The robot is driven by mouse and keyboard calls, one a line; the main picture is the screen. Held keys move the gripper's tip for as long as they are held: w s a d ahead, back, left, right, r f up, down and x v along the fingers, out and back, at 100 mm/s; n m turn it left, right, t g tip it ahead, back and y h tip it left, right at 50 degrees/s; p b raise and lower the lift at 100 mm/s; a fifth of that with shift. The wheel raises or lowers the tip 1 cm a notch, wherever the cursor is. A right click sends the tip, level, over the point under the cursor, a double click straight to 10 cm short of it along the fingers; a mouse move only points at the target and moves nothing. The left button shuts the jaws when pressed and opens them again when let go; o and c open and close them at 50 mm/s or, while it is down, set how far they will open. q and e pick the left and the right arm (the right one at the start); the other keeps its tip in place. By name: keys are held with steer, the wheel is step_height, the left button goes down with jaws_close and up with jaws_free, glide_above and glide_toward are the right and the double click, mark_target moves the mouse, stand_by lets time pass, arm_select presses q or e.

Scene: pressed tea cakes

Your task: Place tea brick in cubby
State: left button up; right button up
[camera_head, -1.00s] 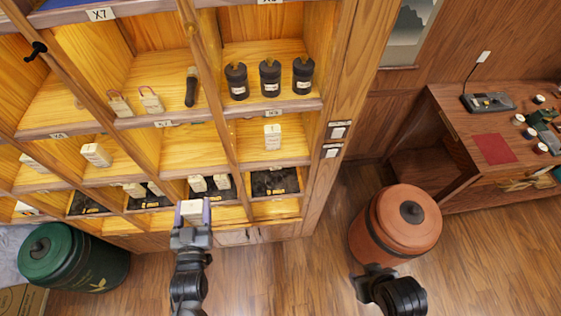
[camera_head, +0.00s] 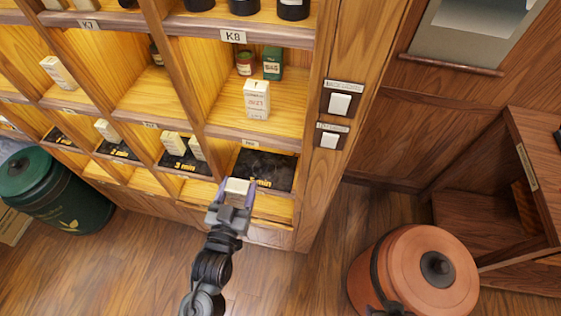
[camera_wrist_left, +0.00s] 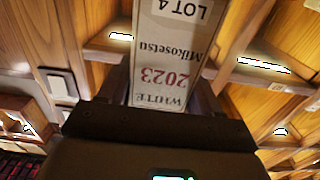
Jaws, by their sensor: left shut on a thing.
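My left gripper (camera_head: 237,196) is shut on a white tea brick (camera_head: 238,186), in front of the lower right of the shelf. In the left wrist view the tea brick (camera_wrist_left: 168,52) fills the jaws, with its label reading "LOT 4", "Mikosetsu", "2023" and "WHITE". The cubbies of the wooden shelf (camera_head: 150,97) stand beyond the gripper. The bottom right cubby has a dark mat (camera_head: 265,168) and no brick shows on it. Another white brick (camera_head: 257,100) stands upright in the cubby above. My right gripper is not clearly visible.
Two bricks (camera_head: 173,143) stand on the dark mat left of the empty one. A red and a green tin (camera_head: 272,63) stand behind the upper brick. Switches (camera_head: 340,103) sit on the right post. A copper drum (camera_head: 413,275) and a green drum (camera_head: 62,190) stand on the floor.

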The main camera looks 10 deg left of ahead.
mark_target(240, 206)
arm_select(q)
step_height(240, 206, down, 5)
steer(key=b, duration=0.3)
steer(key=shift+d+r, duration=0.1)
steer(key=shift+d, duration=0.05)
steer(key=shift+f+b, duration=0.45)
steer(key=shift+b, duration=0.25)
steer(key=shift+w+f, duration=0.1)
steer(key=shift+w, duration=0.25)
steer(key=w+b, duration=0.4)
steer(key=w, duration=1.5)
steer(key=f, duration=0.2)
steer(key=f+b, duration=0.1)
steer(key=f, duration=0.1)
steer(key=f+b, duration=0.1)
steer(key=f, duration=0.2)
steer(key=shift+w+a, duration=0.1)
steer(key=shift+a, duration=0.3)
arm_select(e)
step_height(240, 206, down, 12)
arm_select(q)
steer(key=shift+w, duration=0.1)
